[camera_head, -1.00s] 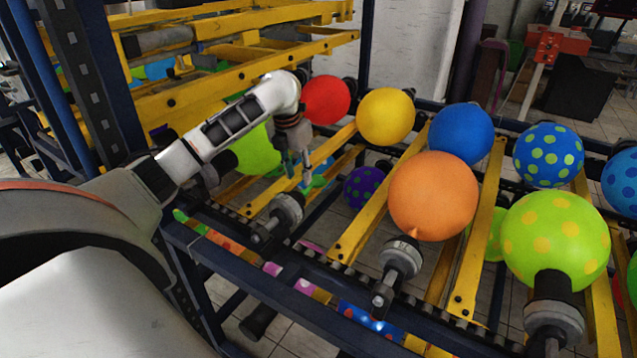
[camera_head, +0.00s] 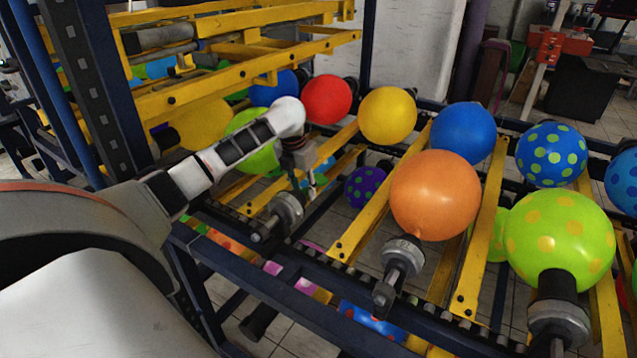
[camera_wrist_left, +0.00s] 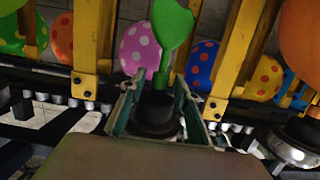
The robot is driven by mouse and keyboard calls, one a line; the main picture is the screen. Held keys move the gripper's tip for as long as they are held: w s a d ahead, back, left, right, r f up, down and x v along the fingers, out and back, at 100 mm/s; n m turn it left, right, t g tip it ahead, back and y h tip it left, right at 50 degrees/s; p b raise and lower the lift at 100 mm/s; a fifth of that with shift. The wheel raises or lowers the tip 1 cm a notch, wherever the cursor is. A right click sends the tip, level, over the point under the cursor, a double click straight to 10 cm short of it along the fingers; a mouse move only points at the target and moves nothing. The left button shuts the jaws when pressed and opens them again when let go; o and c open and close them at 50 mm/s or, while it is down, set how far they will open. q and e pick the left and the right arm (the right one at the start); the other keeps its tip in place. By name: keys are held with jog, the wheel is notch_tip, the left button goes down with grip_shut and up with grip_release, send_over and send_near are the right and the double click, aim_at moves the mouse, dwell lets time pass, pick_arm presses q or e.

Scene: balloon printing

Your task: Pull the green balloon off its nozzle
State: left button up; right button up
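The green balloon (camera_wrist_left: 172,30) shows in the left wrist view as a limp, narrow shape. Its neck runs down to a dark nozzle (camera_wrist_left: 158,112). My left gripper (camera_wrist_left: 158,84) has its two fingers apart, one on each side of the nozzle and the balloon's neck. I cannot tell whether either finger touches them. In the head view my left gripper (camera_head: 308,182) points down over the rack, just behind a grey nozzle (camera_head: 287,210). The limp green balloon cannot be made out clearly there. My right gripper is in neither view.
An inflated orange balloon (camera_head: 435,195) and a green one with yellow dots (camera_head: 560,240) stand on nozzles to the right. Red (camera_head: 326,99), yellow (camera_head: 387,115) and blue (camera_head: 463,132) balloons are behind. Yellow bars (camera_head: 380,205) and a dark blue frame (camera_head: 260,275) surround the gripper.

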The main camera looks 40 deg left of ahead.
pick_arm(q)
grip_shut()
jog(key=shift+w, duration=0.25)
jog(key=shift+w+r+p, duration=0.1)
jog(key=shift+w+p, duration=0.35)
notch_tip(320, 180, up, 17)
dwell(1.6)
jog(key=shift+a, duration=0.1)
